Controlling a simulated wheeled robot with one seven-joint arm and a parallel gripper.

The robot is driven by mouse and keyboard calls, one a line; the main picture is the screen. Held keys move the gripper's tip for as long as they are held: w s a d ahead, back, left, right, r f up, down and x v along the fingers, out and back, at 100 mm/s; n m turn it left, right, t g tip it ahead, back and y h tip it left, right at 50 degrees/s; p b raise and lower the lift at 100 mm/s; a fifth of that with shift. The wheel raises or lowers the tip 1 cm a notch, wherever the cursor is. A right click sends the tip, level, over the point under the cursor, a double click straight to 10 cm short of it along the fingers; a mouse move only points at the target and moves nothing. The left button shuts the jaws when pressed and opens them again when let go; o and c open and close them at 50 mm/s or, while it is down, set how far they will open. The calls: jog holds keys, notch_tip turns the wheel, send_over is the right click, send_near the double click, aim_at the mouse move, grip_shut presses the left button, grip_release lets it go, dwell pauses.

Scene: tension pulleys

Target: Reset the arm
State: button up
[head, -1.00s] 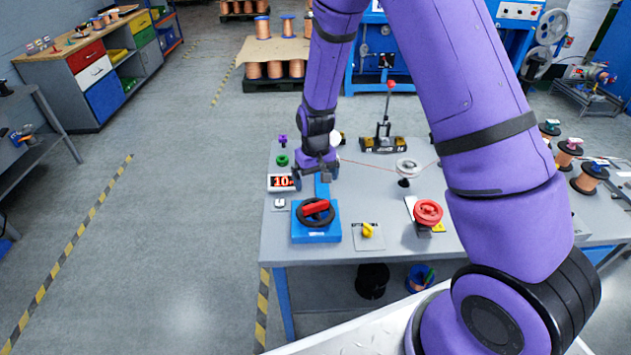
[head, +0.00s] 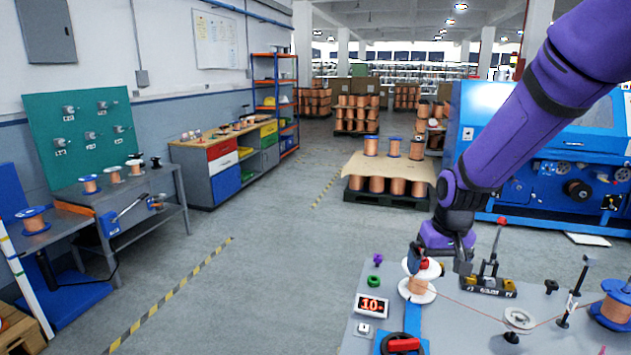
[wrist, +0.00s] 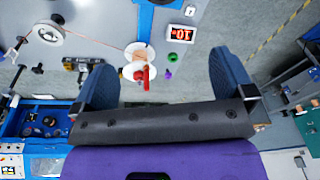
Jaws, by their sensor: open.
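My purple arm comes in from the upper right in the head view. My gripper (head: 440,262) is open, near a copper spool with white flanges (head: 415,288) at the table's back left. In the wrist view my gripper (wrist: 162,50) shows two blue fingers spread wide with nothing held. The white spool (wrist: 138,58) and a red knob (wrist: 145,73) show between the fingers in the picture, apart from them. Whether the gripper touches the spool cannot be told from the head view.
The grey table (head: 470,335) bears a display reading 10 (head: 371,306), a green ring (head: 374,282), a purple knob (head: 378,260), a lever fixture (head: 490,285), a pulley wheel (head: 518,319) and a blue spool (head: 614,305). Open floor (head: 270,270) lies left.

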jog(key=s+d+r+t, duration=0.2)
jog(key=s+d+r, duration=0.1)
jog(key=s+r, duration=1.05)
jog(key=s+d+r+t, duration=0.1)
jog(key=s+r, duration=0.4)
jog(key=s, duration=0.6)
jog(key=shift+s+d+r+m+t+h, duration=0.3)
jog(key=shift+s+d+r, duration=0.05)
jog(key=shift+d+r, duration=0.05)
jog(key=shift+w, duration=0.1)
